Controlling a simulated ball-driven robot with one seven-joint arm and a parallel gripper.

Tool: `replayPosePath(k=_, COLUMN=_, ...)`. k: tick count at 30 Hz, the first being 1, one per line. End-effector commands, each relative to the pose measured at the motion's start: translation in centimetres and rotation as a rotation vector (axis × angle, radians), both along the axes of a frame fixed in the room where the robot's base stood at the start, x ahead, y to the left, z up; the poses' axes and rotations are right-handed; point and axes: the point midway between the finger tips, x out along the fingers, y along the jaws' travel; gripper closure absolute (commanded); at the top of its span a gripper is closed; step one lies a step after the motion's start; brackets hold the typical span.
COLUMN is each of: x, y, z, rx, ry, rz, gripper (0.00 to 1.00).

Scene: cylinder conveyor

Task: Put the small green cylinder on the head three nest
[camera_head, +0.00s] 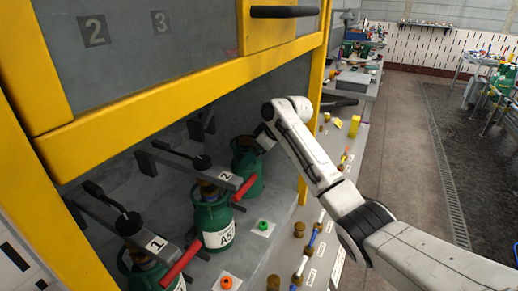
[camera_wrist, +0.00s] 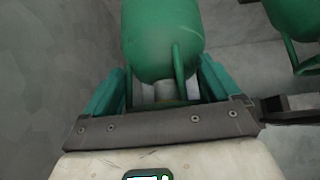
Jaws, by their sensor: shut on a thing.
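The small green cylinder (camera_head: 247,172) is at the far end of the row inside the yellow-framed cabinet, near the third head position; its base is partly hidden. It also shows in the wrist view (camera_wrist: 162,40), between the teal fingers. My gripper (camera_wrist: 160,92) is shut on its collar end. In the head view my gripper (camera_head: 262,138) is at the cylinder's top, mostly hidden by my wrist. I cannot tell whether the cylinder rests on the nest, which is not clearly visible.
A green cylinder marked A5 (camera_head: 213,220) stands at head two, another (camera_head: 150,275) at head one. Dark clamp arms (camera_head: 180,160) and red handles (camera_head: 182,262) jut out around them. A yellow post (camera_head: 316,100) stands close to my arm. Small brass parts (camera_head: 299,230) line the front ledge.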

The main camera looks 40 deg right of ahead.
Motion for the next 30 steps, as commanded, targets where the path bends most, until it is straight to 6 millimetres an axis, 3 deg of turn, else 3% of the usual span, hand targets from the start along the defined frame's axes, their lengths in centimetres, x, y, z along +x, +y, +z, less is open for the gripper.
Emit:
replayPosePath(k=9, x=0.3, y=0.0, z=-2.4, rx=-0.002, ry=-0.010, rz=0.001, gripper=0.95)
replayPosePath(k=16, x=0.3, y=0.0, z=-2.6, rx=-0.003, ry=-0.011, rz=0.000, gripper=0.95)
replayPosePath(k=17, x=0.1, y=0.1, z=-3.3, rx=0.000, ry=0.002, rz=0.002, gripper=0.09)
replayPosePath(k=20, x=0.1, y=0.1, z=-3.3, rx=0.000, ry=0.002, rz=0.002, gripper=0.00)
replayPosePath(k=30, x=-0.2, y=0.0, z=-2.7, rx=0.000, ry=0.000, rz=0.001, gripper=0.00)
